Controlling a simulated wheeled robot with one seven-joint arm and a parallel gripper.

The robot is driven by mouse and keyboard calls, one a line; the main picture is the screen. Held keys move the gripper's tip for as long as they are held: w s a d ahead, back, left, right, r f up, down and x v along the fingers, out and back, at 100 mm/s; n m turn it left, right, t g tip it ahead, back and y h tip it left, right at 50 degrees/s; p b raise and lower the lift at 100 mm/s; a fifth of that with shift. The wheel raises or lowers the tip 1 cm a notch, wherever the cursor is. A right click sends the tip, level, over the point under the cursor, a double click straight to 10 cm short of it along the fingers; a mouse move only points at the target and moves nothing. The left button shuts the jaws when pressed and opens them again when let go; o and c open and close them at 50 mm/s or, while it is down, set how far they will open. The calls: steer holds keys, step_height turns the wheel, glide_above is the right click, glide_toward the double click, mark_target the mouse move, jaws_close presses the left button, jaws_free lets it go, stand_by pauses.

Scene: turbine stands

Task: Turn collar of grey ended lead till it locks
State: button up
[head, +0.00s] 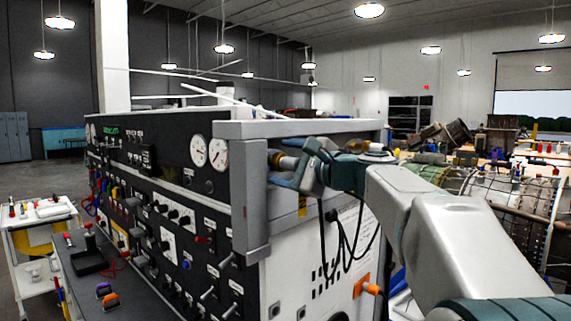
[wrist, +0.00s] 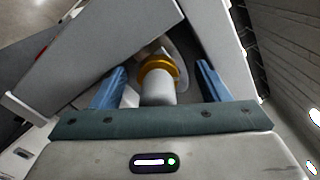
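A connector with a gold collar (wrist: 158,64) and a light grey cylindrical end (wrist: 158,90) sits between my gripper's blue fingers in the wrist view. My gripper (wrist: 163,68) is open, with a gap on each side of the connector, and neither finger visibly touches it. In the head view the connector (head: 288,163) shows at the recess in the console's end face, beside my gripper (head: 284,172). The far part of the connector and its socket are partly hidden. I cannot tell how far the collar is turned.
The large console (head: 165,200) with gauges and switches fills the left middle. Its grey frame post (head: 250,195) stands close to my gripper. Black cables (head: 348,240) hang below my arm, and an orange-ended plug (head: 372,289) sticks out lower down. A white cart (head: 42,225) stands at left.

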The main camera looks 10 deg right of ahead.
steer(key=shift+o, duration=0.8)
steer(key=shift+a+f, duration=0.1)
steer(key=shift+a, duration=0.15)
steer(key=shift+s, duration=0.15)
steer(key=shift+c, duration=0.2)
